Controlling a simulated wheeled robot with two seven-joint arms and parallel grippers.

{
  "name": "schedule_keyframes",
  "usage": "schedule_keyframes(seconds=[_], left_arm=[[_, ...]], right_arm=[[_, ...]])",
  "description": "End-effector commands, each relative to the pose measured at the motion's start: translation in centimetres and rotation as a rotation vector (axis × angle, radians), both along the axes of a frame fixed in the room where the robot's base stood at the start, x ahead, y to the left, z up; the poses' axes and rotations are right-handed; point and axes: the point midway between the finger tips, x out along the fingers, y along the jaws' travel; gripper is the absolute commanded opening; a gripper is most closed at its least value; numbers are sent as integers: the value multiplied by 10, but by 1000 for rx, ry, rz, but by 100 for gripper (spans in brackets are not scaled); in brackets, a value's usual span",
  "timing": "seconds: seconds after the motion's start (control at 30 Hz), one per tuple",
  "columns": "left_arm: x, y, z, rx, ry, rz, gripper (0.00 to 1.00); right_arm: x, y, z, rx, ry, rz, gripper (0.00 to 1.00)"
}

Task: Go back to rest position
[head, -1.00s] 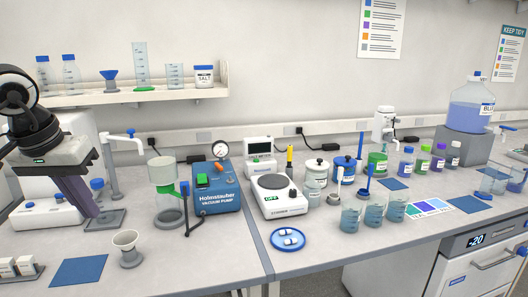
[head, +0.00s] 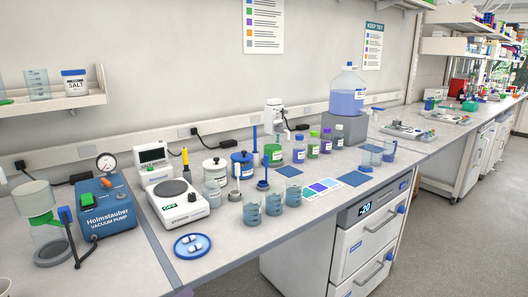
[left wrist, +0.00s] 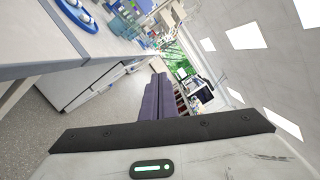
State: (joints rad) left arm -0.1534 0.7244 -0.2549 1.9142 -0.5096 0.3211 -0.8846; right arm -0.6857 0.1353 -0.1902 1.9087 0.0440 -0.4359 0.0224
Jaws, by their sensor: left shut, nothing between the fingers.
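My left gripper (left wrist: 158,88) shows in the left wrist view with its two purple fingers together and nothing between them. It points out past the bench front, over open floor, with the bench and drawers to its left. In the head view only a small purple bit of the left gripper (head: 184,292) shows at the bottom edge, in front of the bench edge. My right gripper is in neither view.
The bench holds a vacuum pump (head: 106,203), a balance (head: 178,200), a blue dish (head: 192,246) near the front edge and several beakers (head: 252,209). A drawer unit (head: 372,235) stands under the bench. The grey floor (head: 460,235) at right is clear.

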Motion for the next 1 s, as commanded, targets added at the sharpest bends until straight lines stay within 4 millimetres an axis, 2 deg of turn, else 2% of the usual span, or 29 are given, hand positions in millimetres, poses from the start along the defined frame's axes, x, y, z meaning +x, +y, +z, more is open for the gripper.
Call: schedule_keyframes(seconds=[0.03, 0.13, 0.2, 0.3, 0.4, 0.5, 0.57, 0.67, 0.8, 0.83, 1.0], left_arm=[[-6, 5, -40, -236, 232, 115, 0], [-27, 18, -112, -632, 612, 326, 0], [-52, 21, -159, -862, 827, 460, 0], [-96, 16, -217, -1146, 1080, 642, 0], [-138, 6, -257, -1365, 1264, 798, 0], [-170, -3, -281, -1515, 1383, 914, 0], [-183, -8, -290, -1572, 1427, 961, 0], [-194, -12, -297, -1623, 1463, 1001, 17], [-197, -13, -298, -1631, 1471, 1011, 37], [-197, -13, -298, -1630, 1471, 1010, 32], [-196, -13, -298, -1628, 1470, 1008, 31]], right_arm=[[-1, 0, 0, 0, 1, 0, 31], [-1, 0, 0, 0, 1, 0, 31], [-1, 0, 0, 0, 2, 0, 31], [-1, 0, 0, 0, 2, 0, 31], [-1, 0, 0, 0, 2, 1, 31], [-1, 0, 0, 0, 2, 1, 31], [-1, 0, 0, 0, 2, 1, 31], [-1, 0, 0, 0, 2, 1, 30], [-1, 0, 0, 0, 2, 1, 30], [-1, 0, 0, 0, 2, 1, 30], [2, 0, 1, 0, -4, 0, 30]])
